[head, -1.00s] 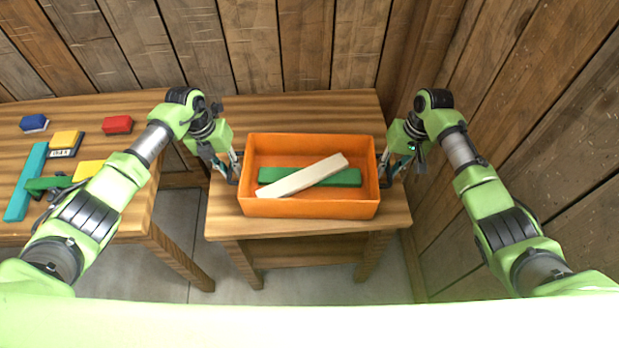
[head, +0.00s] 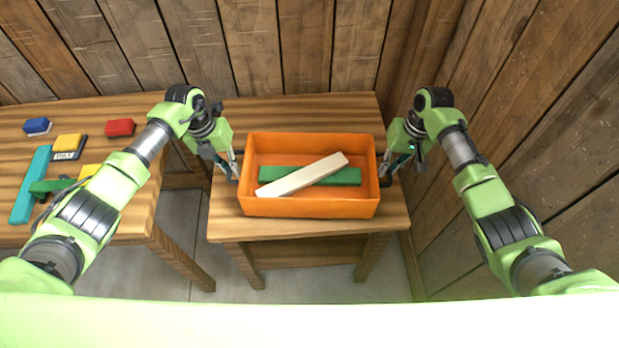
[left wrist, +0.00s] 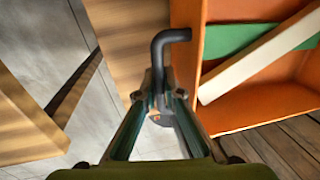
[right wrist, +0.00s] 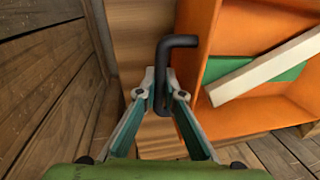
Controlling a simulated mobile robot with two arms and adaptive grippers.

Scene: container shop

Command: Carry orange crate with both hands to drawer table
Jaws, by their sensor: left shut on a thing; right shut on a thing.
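The orange crate (head: 310,208) is level at the small wooden table (head: 225,222) in the middle of the head view; I cannot tell whether it touches the top. A green bar (head: 345,176) and a cream bar (head: 300,177) lie crossed inside it. My left gripper (head: 236,172) is shut on the dark handle at the crate's left side, and the handle shows between its fingers in the left wrist view (left wrist: 165,50). My right gripper (head: 386,172) is shut on the dark handle at the right side, also seen in the right wrist view (right wrist: 165,60).
A longer wooden table (head: 140,215) stands at the left with red, yellow, blue and teal blocks on it. A floor gap separates the two tables at the front. Wooden walls stand close behind and to the right.

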